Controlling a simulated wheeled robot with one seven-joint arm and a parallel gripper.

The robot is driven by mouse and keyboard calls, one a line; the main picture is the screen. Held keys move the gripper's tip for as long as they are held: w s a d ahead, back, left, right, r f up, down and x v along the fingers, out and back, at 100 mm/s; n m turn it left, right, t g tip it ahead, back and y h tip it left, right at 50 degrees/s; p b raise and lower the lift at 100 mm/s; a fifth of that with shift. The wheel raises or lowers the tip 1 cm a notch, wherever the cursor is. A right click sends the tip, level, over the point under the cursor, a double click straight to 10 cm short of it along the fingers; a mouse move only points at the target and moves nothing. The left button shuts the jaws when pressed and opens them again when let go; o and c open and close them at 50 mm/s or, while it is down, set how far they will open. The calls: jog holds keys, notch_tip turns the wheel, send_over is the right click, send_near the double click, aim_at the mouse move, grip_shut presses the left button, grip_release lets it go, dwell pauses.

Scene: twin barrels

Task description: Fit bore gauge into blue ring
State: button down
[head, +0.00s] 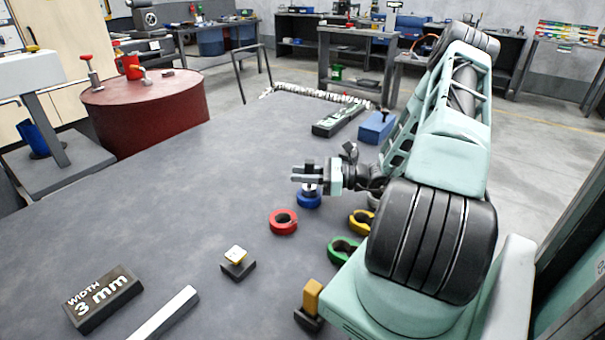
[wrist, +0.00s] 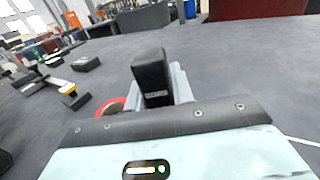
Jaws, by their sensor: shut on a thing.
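My gripper (head: 304,179) is over the table in the head view, shut on the bore gauge (head: 309,163). The gauge's dark top stands up between the fingers, and a dark block, probably this top, shows in the wrist view (wrist: 152,80). A small silvery part shows below the fingers, directly over the blue ring (head: 308,200). The blue ring lies flat on the table under my gripper, its bore mostly hidden. I cannot tell whether the gauge's lower end is inside the bore or just above it.
A red ring (head: 283,222), yellow ring (head: 361,222) and green ring (head: 343,250) lie nearby. A blue box (head: 377,127) stands behind. The table's left middle is clear.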

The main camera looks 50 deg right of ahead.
jog(key=shift+f+b, duration=0.45)
jog(key=shift+f, duration=0.55)
jog(key=c, duration=1.1)
grip_release()
jog(key=v, duration=0.7)
jog(key=shift+s+d, duration=0.15)
jog(key=shift+s, duration=0.1)
